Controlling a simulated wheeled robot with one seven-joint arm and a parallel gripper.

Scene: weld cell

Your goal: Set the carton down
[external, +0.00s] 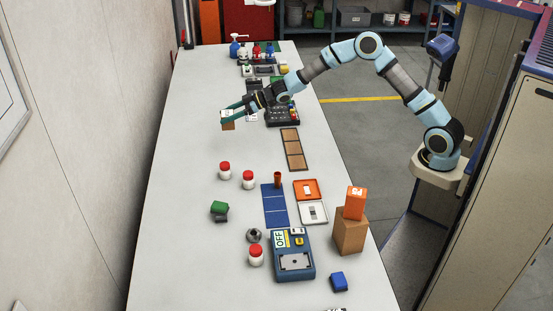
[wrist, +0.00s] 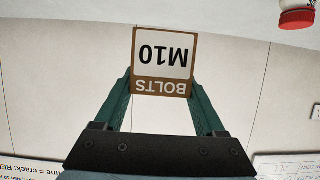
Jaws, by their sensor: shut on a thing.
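The carton is a small brown box with a white label, seen in the external view (external: 228,125) near the left side of the long table. In the wrist view the carton (wrist: 162,85) shows the words BOLTS and M10 upside down. My gripper (external: 233,111) is shut on the carton, with a green finger on each side of it; the fingers also show in the wrist view (wrist: 161,92). The carton appears held above the white table top (external: 185,165). The exact gap beneath it is hard to tell.
Red-lidded white jars (external: 225,170) stand nearer the camera, and one jar (wrist: 297,18) shows in the wrist view. A black device (external: 283,114) sits beside the arm. The table's left part is clear.

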